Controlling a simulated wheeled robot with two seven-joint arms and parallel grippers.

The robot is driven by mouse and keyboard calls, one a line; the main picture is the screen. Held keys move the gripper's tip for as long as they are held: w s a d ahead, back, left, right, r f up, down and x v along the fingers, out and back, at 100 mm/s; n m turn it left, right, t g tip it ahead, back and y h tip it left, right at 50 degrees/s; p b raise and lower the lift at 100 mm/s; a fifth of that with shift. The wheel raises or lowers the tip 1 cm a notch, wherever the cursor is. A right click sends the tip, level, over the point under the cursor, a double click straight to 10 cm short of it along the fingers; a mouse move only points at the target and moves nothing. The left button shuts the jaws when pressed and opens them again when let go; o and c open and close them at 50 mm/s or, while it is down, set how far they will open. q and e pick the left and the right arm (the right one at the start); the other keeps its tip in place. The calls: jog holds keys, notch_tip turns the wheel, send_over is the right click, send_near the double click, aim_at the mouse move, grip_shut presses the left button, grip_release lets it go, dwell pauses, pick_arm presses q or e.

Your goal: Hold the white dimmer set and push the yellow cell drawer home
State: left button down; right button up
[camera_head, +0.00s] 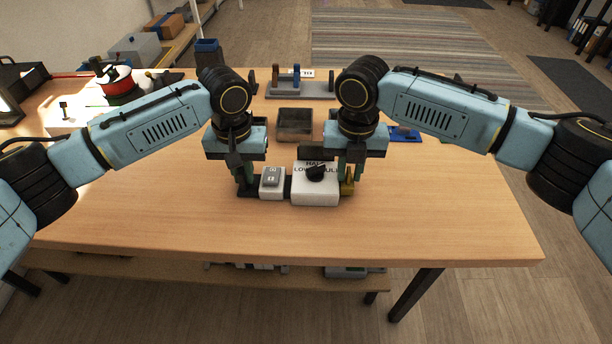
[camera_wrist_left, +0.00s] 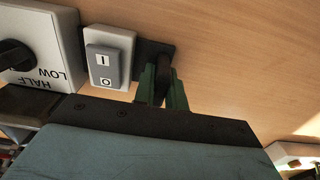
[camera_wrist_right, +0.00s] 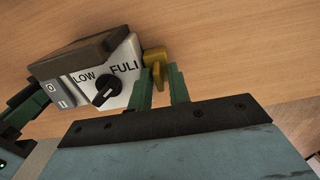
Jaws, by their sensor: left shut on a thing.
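The white dimmer set stands on the table: a white box (camera_head: 317,190) with a black knob (camera_head: 316,173) and a white rocker switch (camera_head: 271,180) to its left. My left gripper (camera_head: 246,186) is shut on the dark end tab (camera_wrist_left: 163,57) beside the switch, also in the left wrist view. The yellow cell drawer (camera_wrist_right: 156,58) shows at the box's right end. My right gripper (camera_wrist_right: 161,80) is at it, its fingertips on either side of the yellow part. Whether they grip it is unclear. How far the drawer sticks out is partly hidden.
A dark open tray (camera_head: 295,125) stands behind the set. A grey rack (camera_head: 299,89) with upright pieces is farther back, and a blue item (camera_head: 404,134) lies to the right. A red reel (camera_head: 115,82) is at the back left. The table front is clear.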

pick_arm(q)
jog(key=shift+d, duration=0.15)
pick_arm(e)
jog(key=shift+o, duration=0.8)
jog(key=shift+a, duration=0.2)
pick_arm(q)
jog(key=shift+d, duration=0.1)
pick_arm(e)
jog(key=shift+a+r, duration=0.1)
jog(key=shift+r, duration=0.1)
notch_tip(320, 180, up, 12)
jog(key=shift+d+f, duration=0.15)
jog(key=shift+d, duration=0.15)
pick_arm(q)
jog(key=shift+a, duration=0.2)
